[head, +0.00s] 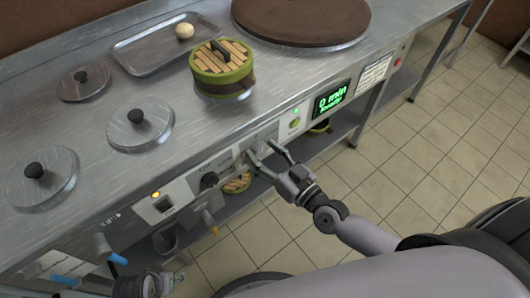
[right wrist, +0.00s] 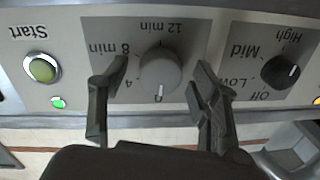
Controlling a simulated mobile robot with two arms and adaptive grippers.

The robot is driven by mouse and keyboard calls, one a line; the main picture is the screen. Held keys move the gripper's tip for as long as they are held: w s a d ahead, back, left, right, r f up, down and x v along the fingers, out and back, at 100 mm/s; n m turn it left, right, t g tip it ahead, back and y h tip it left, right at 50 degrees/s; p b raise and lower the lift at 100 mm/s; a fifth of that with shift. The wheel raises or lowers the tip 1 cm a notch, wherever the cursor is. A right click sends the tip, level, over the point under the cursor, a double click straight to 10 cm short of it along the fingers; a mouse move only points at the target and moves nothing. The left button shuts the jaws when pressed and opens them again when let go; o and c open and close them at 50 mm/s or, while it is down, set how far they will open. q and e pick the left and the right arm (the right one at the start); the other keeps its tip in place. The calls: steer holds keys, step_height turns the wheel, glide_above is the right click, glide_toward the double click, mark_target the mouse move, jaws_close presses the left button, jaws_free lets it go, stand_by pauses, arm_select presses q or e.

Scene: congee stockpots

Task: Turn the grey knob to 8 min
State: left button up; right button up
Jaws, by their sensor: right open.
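The grey knob (right wrist: 160,70) is on the front panel between the fingers of my right gripper (right wrist: 160,76). Its white pointer line points at the 0 mark. The panel is upside down in the right wrist view, with 4, 8 min and 12 min around the knob. The right gripper is open, with one finger on each side of the knob and visible gaps to it. In the head view the right gripper (head: 263,153) reaches the panel and hides most of the knob. The display (head: 331,99) reads 0 min in green. My left gripper (head: 155,284) shows only partly at the lower left.
A green Start button (right wrist: 42,68) and a black Off-Low-Mid-High knob (right wrist: 281,71) flank the grey knob. Above, the steel counter (head: 95,120) bears lids, a bamboo steamer (head: 222,68) and a tray (head: 150,60). Tiled floor lies open to the right.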

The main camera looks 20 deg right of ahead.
steer(key=c, duration=1.1)
steer(key=shift+c, duration=0.2)
